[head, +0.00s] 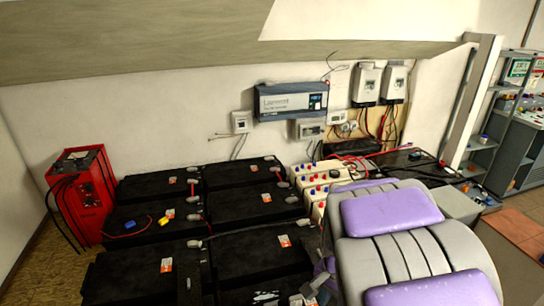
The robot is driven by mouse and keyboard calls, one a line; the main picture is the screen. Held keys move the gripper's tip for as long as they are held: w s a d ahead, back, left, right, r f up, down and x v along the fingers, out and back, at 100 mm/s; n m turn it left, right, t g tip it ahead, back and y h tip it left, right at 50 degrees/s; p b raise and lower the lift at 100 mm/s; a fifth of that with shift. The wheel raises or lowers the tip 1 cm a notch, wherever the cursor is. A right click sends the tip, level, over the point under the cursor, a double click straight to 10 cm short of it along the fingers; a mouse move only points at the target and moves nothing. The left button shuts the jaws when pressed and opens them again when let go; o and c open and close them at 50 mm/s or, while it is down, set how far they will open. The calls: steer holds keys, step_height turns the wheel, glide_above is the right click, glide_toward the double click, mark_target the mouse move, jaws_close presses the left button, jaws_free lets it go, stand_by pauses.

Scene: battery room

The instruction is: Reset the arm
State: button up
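My arm (408,250), grey with purple pads, fills the lower right of the head view, close to the camera. It hides part of the battery bank behind it. Some small grey and purple parts show at its left edge, low in the picture, but I cannot make out what they are. I see no gripper fingertips, and nothing held shows.
Several black batteries (243,254) stand in rows at centre left. A red charger unit (82,195) stands left of them. White cells with red and blue caps (312,188) stand behind my arm. An inverter (290,101) hangs on the wall. Shelving (483,143) is at right.

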steer(key=s+r+n, duration=0.3)
steer(key=s+n, duration=0.1)
steer(key=s, duration=0.7)
steer(key=s+r+n+g, duration=0.1)
steer(key=s+r+n, duration=0.2)
steer(key=s, duration=0.8)
steer(key=shift+r+n, duration=0.15)
steer(key=shift+n, duration=0.75)
